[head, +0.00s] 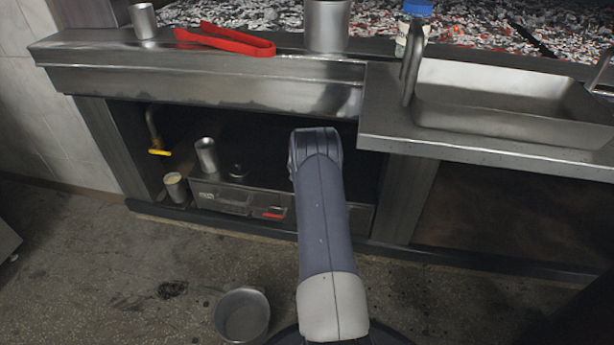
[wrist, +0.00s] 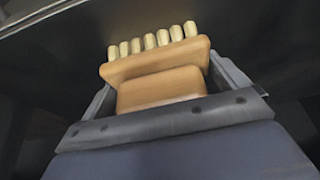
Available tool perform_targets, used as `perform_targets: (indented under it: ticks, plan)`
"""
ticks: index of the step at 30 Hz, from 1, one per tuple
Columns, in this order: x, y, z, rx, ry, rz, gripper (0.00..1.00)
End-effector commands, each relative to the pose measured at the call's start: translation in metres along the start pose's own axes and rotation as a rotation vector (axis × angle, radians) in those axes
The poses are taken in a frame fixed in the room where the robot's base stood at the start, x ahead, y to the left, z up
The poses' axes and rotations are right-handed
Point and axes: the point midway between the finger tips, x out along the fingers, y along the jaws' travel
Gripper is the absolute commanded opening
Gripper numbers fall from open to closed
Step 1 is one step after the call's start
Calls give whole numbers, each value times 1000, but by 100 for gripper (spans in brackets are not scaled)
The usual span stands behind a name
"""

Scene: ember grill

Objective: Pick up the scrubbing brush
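The scrubbing brush (wrist: 155,62) shows in the wrist view, with a light wooden body and a row of pale bristle tufts along its far edge. My gripper (wrist: 160,76) has one finger at each end of the wooden body, and both fingers appear to touch it. In the head view my arm reaches into the dark space under the counter. The brush and my gripper's fingers are hidden there behind the arm.
A metal case (head: 238,200) with a metal cup (head: 206,155) on it stands in the lower space. Above are red tongs (head: 225,40), a steel container (head: 327,26), a blue-capped bottle (head: 413,28) and a metal sink (head: 500,108). A pot (head: 242,316) stands on the floor.

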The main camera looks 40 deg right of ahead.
Motion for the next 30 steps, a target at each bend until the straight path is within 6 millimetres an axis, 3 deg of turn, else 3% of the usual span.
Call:
perform_targets:
  ticks: [7, 17, 26, 30]
  plan:
    - [0, 0, 0, 0, 0, 0, 68]
    - [-4, 0, -2, 0, 1, 0, 68]
    - [-41, 0, -18, 0, 2, 0, 68]
    - [-42, 0, 3, -2, -2, 1, 68]
